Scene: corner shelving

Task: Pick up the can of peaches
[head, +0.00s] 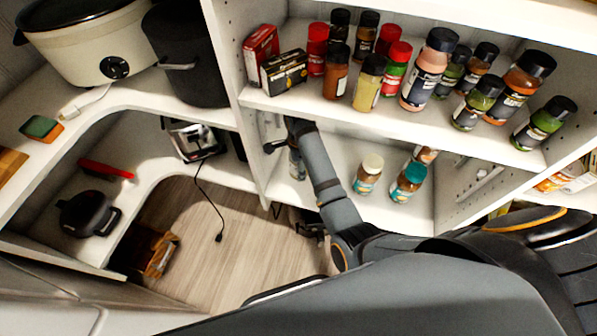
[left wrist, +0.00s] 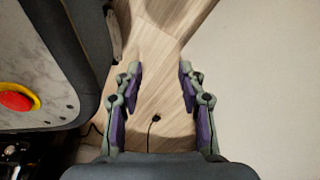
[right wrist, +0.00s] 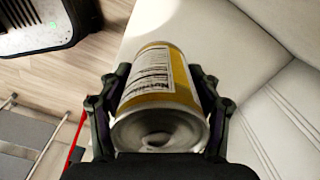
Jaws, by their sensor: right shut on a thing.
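A can with a yellow and white label (right wrist: 152,72) lies lengthwise between the fingers of my right gripper (right wrist: 160,85) in the right wrist view. One finger presses on each side, and its bare metal end faces the camera. A nutrition panel shows on the label, but no product name is readable; I take it as the can of peaches. I cannot make out this can in the head view. My left gripper (left wrist: 160,75) is open and empty above the wooden floor in the left wrist view.
White corner shelves (head: 385,125) hold several spice jars, with two more jars (head: 368,172) below. A slow cooker (head: 95,45) and a dark pot (head: 187,60) stand at left. A black cord (head: 205,195) hangs to the floor (head: 255,260), where a box (head: 155,252) lies.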

